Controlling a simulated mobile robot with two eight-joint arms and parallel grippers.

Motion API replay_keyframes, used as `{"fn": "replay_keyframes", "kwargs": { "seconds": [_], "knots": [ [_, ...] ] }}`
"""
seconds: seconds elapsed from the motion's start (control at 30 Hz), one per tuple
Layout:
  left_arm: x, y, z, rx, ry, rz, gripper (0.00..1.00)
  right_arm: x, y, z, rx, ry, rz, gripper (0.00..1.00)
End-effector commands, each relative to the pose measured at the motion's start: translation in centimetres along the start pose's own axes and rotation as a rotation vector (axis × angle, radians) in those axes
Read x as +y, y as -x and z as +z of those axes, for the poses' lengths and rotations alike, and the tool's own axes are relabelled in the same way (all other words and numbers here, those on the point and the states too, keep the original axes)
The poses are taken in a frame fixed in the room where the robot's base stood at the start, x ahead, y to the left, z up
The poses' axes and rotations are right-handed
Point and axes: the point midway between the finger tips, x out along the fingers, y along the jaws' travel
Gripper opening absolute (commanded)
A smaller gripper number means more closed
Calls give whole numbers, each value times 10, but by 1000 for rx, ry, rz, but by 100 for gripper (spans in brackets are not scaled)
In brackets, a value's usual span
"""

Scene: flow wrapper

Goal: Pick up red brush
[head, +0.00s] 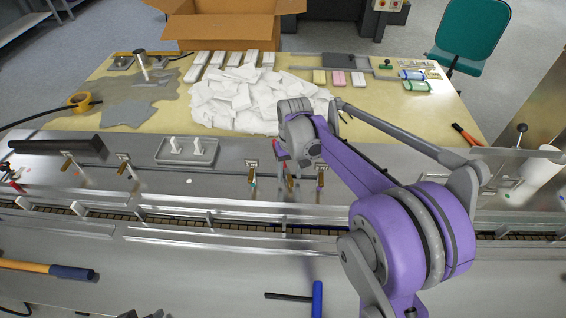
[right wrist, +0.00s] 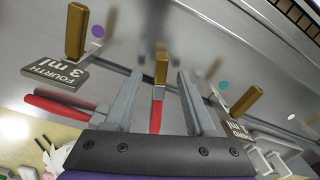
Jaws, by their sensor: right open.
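My right gripper (head: 284,166) hangs over the steel ledge of the machine, mostly hidden behind its own arm in the head view. In the right wrist view my right gripper (right wrist: 158,88) is open, with two grey fingers apart. A narrow red piece (right wrist: 156,116), possibly the red brush's handle, shows between the fingers, below a brass peg (right wrist: 161,68). I cannot tell whether the fingers touch it. A separate red-handled tool (right wrist: 72,108) lies just left of the left finger. No red brush can be made out clearly in the head view. My left gripper is not in view.
Brass pegs stand along the ledge, one on a "FOURTH 3 ml" plate (right wrist: 55,73). A grey tray (head: 187,152) holds two white pieces. A white pile (head: 235,100) covers the yellow table behind. A blue-handled tool (head: 317,298) lies in front.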

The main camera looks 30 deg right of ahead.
Motion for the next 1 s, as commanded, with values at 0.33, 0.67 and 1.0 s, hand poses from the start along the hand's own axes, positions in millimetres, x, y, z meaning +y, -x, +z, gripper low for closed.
{"fn": "replay_keyframes", "kwargs": {
  "seconds": [0.33, 0.67, 1.0],
  "knots": [
    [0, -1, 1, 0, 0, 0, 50, 0, -14, 0, 0, 0, 0, 55],
    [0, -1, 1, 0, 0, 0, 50, 0, -13, 0, 0, 0, 0, 1],
    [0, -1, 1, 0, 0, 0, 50, 0, -13, 0, 0, 0, 0, 0]
  ]
}}
